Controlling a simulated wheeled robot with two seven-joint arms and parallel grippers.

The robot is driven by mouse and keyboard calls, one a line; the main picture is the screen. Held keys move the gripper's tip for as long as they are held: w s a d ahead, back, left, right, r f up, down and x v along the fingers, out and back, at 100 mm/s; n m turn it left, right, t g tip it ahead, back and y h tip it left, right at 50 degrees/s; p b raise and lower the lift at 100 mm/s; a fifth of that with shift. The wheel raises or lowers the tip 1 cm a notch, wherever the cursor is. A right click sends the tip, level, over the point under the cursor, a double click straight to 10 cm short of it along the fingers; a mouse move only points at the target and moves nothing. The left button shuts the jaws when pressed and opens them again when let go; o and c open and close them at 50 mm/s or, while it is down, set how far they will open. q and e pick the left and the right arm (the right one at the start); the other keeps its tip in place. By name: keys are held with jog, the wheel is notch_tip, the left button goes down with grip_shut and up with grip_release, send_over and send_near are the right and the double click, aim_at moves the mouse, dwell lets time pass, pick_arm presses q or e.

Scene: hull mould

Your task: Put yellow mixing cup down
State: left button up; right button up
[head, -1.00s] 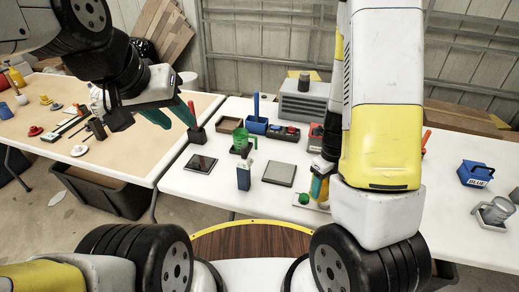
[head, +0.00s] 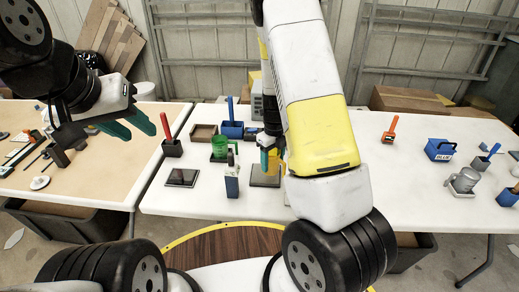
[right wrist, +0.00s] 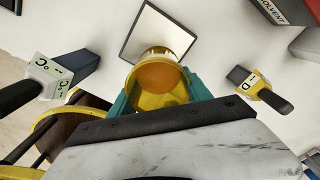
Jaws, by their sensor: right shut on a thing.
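My right gripper (head: 268,150) is shut on the yellow mixing cup (right wrist: 160,78). In the right wrist view the cup's open mouth shows between the teal fingers, with an orange-yellow inside. In the head view the gripper and arm hide most of the cup. The gripper holds it near the dark-rimmed grey square plate (head: 265,179), which also shows in the right wrist view (right wrist: 158,32). The cup overlaps the plate's near edge there; I cannot tell whether they touch. My left gripper (head: 140,132) is open and empty at the left, above the tables.
A blue bin (head: 232,130) is behind. A blue box (head: 440,150) and a grey mug (head: 464,180) sit far right. White tabletop between is mostly clear.

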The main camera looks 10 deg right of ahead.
jog(key=shift+w+a+f, duration=0.1)
jog(key=shift+w+a, duration=0.15)
jog(key=shift+w, duration=0.25)
jog(key=shift+w+a, duration=0.25)
jog(key=shift+w, duration=0.25)
jog(key=shift+w+a+f, duration=0.1)
jog(key=shift+w+f, duration=0.1)
jog(key=shift+f, duration=1.6)
jog(key=o, duration=1.4)
jog(key=shift+f, duration=0.1)
jog(key=shift+c, duration=0.2)
